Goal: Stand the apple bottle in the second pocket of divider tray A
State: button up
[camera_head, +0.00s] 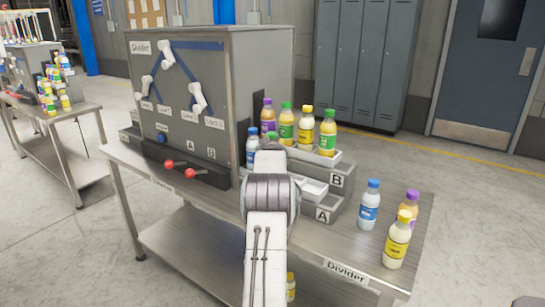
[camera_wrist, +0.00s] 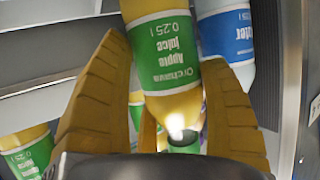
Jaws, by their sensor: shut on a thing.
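Divider tray A (camera_head: 322,214) is the lower, front tray, right of my arm. Its white pockets (camera_head: 314,188) show empty at the right end; my arm hides its left part.
Divider tray B (camera_head: 337,180), behind and higher, holds several bottles, with green-capped ones (camera_head: 328,131) among them. A water bottle (camera_head: 369,205), a purple-capped bottle (camera_head: 409,206) and a yellow-capped bottle (camera_head: 397,242) stand on the table's right end. The grey Divider machine (camera_head: 215,75) stands left.

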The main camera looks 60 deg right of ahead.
jog(key=shift+r, duration=0.1)
jog(key=o, duration=1.3)
jog(key=shift+f, duration=0.2)
jog(key=shift+c, duration=0.2)
jog(key=shift+r, duration=0.2)
